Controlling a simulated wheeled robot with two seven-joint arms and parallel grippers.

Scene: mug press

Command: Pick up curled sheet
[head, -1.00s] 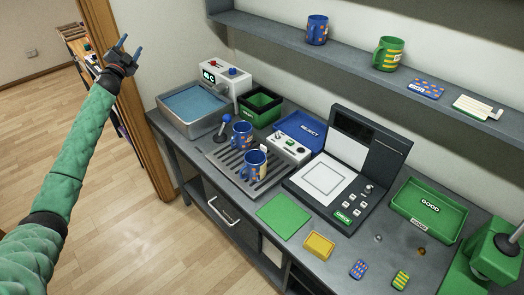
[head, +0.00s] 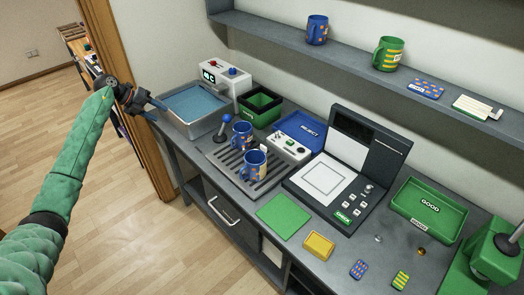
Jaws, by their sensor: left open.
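A pale sheet with green and yellow marks and a rolled white edge (head: 473,107) lies on the wall shelf at the upper right. It is the only sheet that looks curled. A flat blue patterned sheet (head: 425,89) lies to its left on the shelf. My left gripper (head: 155,108) is open and empty, beside the left end of the counter near the blue-filled basin. It is far from the curled sheet. My right gripper is not in view.
A blue mug (head: 317,30) and a green mug (head: 389,53) stand on the shelf (head: 285,42). Two blue mugs stand on a slatted tray (head: 228,158). A basin (head: 196,105), a check station (head: 333,180), a green GOOD tray (head: 430,207) and a green machine (head: 497,258) crowd the counter.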

